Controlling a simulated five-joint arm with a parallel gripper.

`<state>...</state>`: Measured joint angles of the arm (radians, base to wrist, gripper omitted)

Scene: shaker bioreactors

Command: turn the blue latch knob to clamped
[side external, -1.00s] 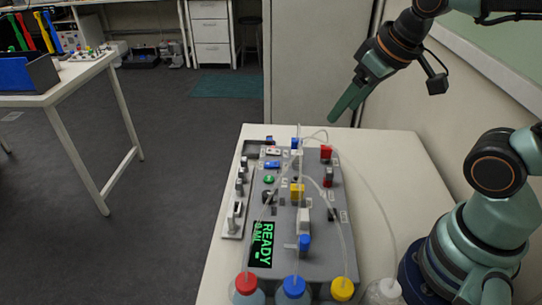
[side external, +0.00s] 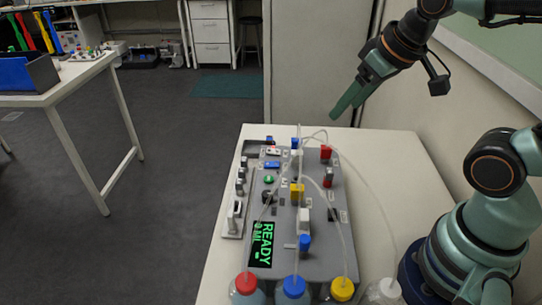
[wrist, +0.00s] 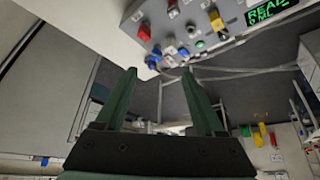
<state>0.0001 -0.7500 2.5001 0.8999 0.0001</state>
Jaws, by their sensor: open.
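The grey bioreactor panel (side external: 325,235) lies on the white bench. It carries two blue knob-like parts: one near its far end (side external: 295,143) and one near its front (side external: 304,243). I cannot tell which is the latch knob, or its setting. My gripper (side external: 334,117) hangs in the air beyond the panel's far edge, apart from both blue parts. In the wrist view my gripper (wrist: 160,72) shows two green fingers spread apart with nothing between them. Blue parts (wrist: 154,56) show beyond the fingertips at the panel's edge.
Red (side external: 326,152) and yellow (side external: 297,191) parts crowd the panel. Thin clear tubes arch over it to capped bottles at the front, including a red-capped one (side external: 246,284). A lit green display (side external: 262,244) reads READY. The bench right of the panel is mostly clear.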

